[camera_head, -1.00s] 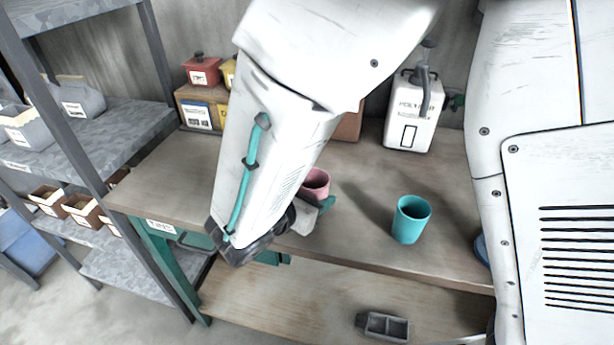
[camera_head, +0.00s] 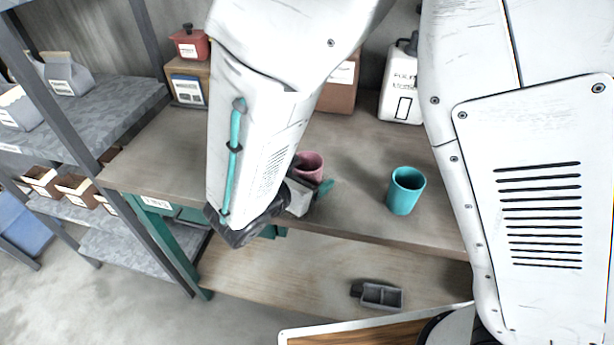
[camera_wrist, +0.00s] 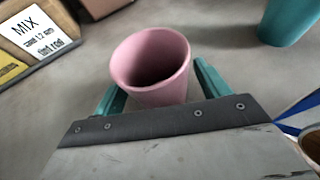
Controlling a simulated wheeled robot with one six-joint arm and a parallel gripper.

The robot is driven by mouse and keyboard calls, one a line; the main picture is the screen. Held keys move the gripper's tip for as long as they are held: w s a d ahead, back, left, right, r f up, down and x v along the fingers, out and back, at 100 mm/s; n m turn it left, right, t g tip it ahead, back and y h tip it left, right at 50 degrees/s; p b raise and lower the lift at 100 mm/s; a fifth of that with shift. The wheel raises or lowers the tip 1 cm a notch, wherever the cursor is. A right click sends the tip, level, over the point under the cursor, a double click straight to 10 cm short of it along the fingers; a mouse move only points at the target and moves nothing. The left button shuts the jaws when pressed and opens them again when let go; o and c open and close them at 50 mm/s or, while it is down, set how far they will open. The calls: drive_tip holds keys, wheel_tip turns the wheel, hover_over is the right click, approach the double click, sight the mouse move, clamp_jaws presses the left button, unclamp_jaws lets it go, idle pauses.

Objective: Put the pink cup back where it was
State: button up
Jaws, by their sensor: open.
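The pink cup (camera_head: 309,166) stands upright on the workbench, partly hidden by my arm in the head view. In the wrist view the pink cup (camera_wrist: 152,68) is between the two teal fingers of my gripper (camera_wrist: 160,88), its opening facing up. The fingers are open, one on each side, with a gap visible at the right finger. In the head view my gripper (camera_head: 318,190) is mostly hidden behind my arm, close to the cup at bench height.
A teal cup (camera_head: 405,190) stands on the bench (camera_head: 345,215) to the right; it also shows in the wrist view (camera_wrist: 290,20). Boxes and a white canister (camera_head: 402,95) stand at the back. A grey tray (camera_head: 380,296) lies on the lower shelf. A metal rack (camera_head: 110,90) stands left.

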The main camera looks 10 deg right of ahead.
drive_tip(key=v, duration=1.1)
drive_tip(key=s+d+r+m+g, duration=0.1)
drive_tip(key=d+r+m+g, duration=0.4)
drive_tip(key=d, duration=0.4)
drive_tip(key=d+r+m+g, duration=0.3)
drive_tip(key=d+m, duration=0.4)
drive_tip(key=d, duration=0.2)
drive_tip(key=s+d+r+m+y, duration=0.5)
drive_tip(key=s+d+m+y, duration=0.4)
drive_tip(key=m, duration=0.6)
drive_tip(key=shift+s+d+r+m+g, duration=0.3)
drive_tip(key=shift+s, duration=0.65)
